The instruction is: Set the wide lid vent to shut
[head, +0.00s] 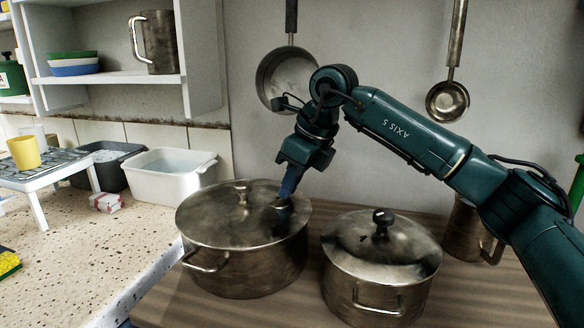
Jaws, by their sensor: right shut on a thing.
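The wide pot (245,262) stands on a wooden surface with a flat metal lid (220,215) and a small metal knob (241,195) in the lid's middle. My right gripper (284,198) reaches down from the upper right to the right part of this lid. Its fingers are shut on a small piece there, which looks like the lid vent. The fingers hide most of the vent, so I cannot tell its setting. My left gripper is not in view.
A smaller lidded pot (375,280) with a black knob stands close on the right. A metal mug (464,232) is behind it, under my right arm. A pan (286,78) and a ladle (447,100) hang on the wall. A white basin (171,180) stands at left.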

